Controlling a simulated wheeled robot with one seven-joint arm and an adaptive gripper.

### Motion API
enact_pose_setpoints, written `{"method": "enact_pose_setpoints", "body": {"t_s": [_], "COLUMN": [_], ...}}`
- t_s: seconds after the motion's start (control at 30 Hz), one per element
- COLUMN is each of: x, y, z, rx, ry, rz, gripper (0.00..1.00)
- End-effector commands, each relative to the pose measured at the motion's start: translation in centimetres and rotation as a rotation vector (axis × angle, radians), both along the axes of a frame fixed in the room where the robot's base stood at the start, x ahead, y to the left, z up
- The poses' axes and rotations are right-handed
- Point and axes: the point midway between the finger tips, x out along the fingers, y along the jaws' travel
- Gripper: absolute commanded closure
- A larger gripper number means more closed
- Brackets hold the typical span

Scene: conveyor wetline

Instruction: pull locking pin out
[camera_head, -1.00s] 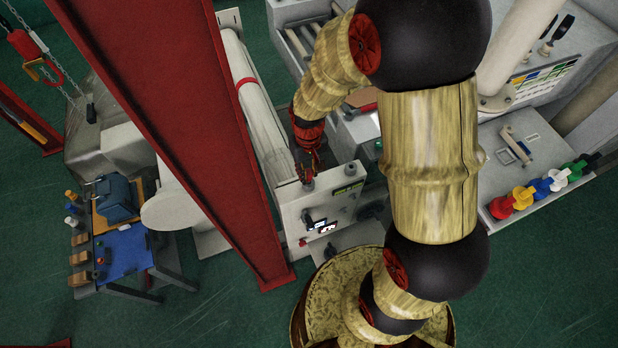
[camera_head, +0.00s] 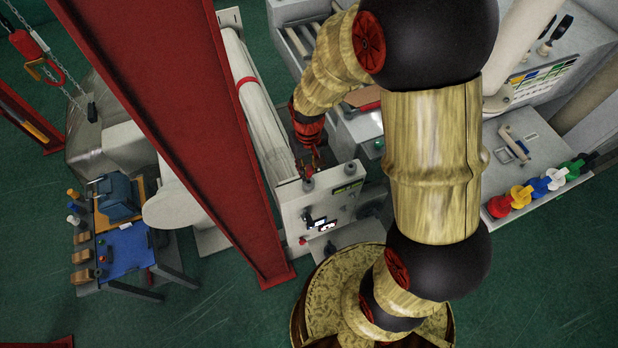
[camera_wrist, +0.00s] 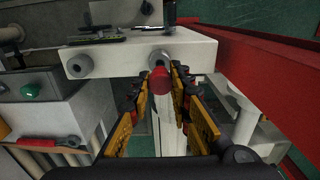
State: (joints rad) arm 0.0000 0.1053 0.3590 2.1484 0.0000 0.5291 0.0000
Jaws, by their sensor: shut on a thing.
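The locking pin (camera_wrist: 160,79) shows a red, round end in the wrist view. My gripper (camera_wrist: 161,92) has its yellow and black fingers shut on it from both sides. Behind the pin is a grey round bush (camera_wrist: 159,58) on the white panel (camera_wrist: 120,57). The pin's shaft is hidden behind its red end, so I cannot tell how much of it sits in the bush. In the head view my gripper (camera_head: 309,167) is just above the panel's upper edge (camera_head: 330,181), and the pin is too small to make out.
A second grey bush (camera_wrist: 79,65) is on the same panel. A large red beam (camera_head: 190,130) stands close on the left. A long white roller (camera_head: 256,110) runs beside my gripper. A green button (camera_wrist: 32,91) is on a grey box nearby.

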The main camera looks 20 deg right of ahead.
Motion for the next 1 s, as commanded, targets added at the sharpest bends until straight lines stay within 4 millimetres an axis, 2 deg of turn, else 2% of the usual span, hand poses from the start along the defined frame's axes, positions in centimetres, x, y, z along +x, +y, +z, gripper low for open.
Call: {"method": "enact_pose_setpoints", "body": {"t_s": [0.5,0.77,0.8,1.0], "x": [0.1,0.0,0.0,0.0], "y": [0.0,0.0,0.0,0.0], "z": [3.7,3.8,3.8,3.8], "rx": [0.0,0.0,0.0,0.0], "ry": [-0.002,0.0,0.0,0.0], "rz": [0.0,0.0,0.0,0.0], "gripper": [1.0,1.0,0.8,0.92]}}
